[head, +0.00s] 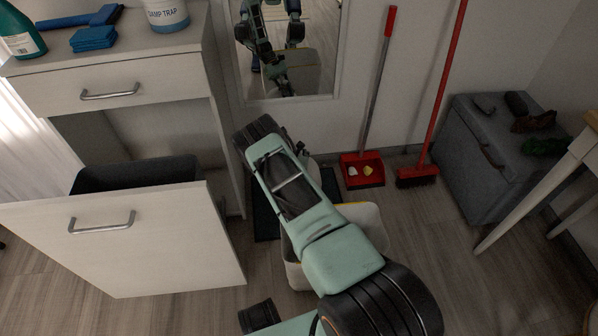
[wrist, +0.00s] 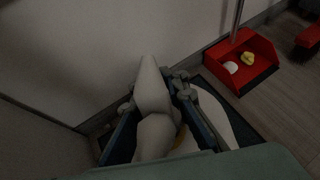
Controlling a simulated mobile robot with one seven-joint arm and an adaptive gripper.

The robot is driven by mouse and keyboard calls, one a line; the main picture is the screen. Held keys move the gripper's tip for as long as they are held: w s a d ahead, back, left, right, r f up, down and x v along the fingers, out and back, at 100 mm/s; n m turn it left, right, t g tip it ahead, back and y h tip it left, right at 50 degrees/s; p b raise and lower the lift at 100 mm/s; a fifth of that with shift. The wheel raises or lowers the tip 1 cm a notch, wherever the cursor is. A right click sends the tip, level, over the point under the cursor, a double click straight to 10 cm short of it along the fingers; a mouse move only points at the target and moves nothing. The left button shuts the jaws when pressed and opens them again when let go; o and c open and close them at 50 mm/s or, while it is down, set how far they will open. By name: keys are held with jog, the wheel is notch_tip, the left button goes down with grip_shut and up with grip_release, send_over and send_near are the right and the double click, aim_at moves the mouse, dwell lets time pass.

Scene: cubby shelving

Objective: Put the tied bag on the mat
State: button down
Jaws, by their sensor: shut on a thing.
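In the wrist view, my gripper (wrist: 155,128) is shut on the pale tied bag (wrist: 152,90), whose pointed top stands up between the two fingers. The bag's lower part is mostly hidden by my gripper and wrist. The dark mat (head: 266,212) lies on the floor by the wall, under the mirror and beside the cabinet; my arm covers part of it. A corner of the mat also shows in the wrist view (wrist: 243,128). In the head view my arm hides the gripper fingers and most of the bag. I cannot tell whether the bag touches the mat.
A pale bin (head: 372,222) with a yellow edge stands behind my forearm. A red dustpan (head: 362,170) with scraps and a red broom (head: 417,176) stand right of the mat. The cabinet's pull-out front (head: 130,245) is open at left. A grey storage box (head: 495,160) is at right.

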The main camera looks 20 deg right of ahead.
notch_tip(320, 180, down, 5)
jog(key=shift+w+r+b, duration=0.15)
jog(key=shift+b, duration=0.9)
jog(key=c, duration=2.5)
grip_release()
jog(key=shift+f, duration=0.3)
jog(key=o, duration=0.6)
jog(key=shift+r, duration=0.1)
